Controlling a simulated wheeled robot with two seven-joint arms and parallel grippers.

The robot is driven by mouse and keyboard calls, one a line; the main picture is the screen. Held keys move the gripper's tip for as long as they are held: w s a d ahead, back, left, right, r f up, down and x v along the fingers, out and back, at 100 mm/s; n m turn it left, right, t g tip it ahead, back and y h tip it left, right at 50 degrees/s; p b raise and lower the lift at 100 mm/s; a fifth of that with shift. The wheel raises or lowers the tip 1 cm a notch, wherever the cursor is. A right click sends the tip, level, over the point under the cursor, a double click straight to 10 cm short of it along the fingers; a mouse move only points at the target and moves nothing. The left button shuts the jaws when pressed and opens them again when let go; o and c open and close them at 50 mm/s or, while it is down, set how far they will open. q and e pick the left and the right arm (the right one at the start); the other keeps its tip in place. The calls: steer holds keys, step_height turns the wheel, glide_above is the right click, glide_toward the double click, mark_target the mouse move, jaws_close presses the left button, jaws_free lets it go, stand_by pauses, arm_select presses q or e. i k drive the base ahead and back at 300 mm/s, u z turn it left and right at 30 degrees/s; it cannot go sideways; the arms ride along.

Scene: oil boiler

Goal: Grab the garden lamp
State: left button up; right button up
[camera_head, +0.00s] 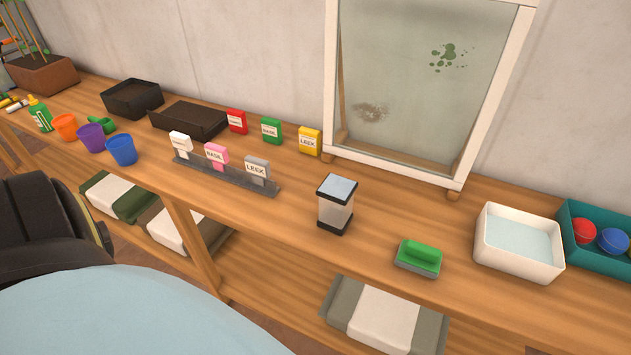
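The garden lamp (335,212) stands upright on the wooden bench near the middle of the view. It is a small lantern with a black frame, a pale blue-grey top panel, clear sides and a black base. Nothing touches it. Neither of my grippers shows in the view. Only dark and pale blue parts, which look like my own body, show at the lower left.
A green sponge brush (419,258) lies right of the lamp, before a white basin (518,243) and a teal crate (600,262). A rack with labelled cards (225,174) is at left. A framed dirty pane (420,90) stands behind. Bench around the lamp is clear.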

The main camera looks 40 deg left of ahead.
mark_target(337, 193)
steer(key=k, duration=0.3)
steer(key=u, duration=1)
steer(key=i, duration=0.5)
steer(key=k, duration=1.3)
steer(key=u, duration=0.75)
steer(key=i, duration=1.25)
steer(key=z, duration=0.2)
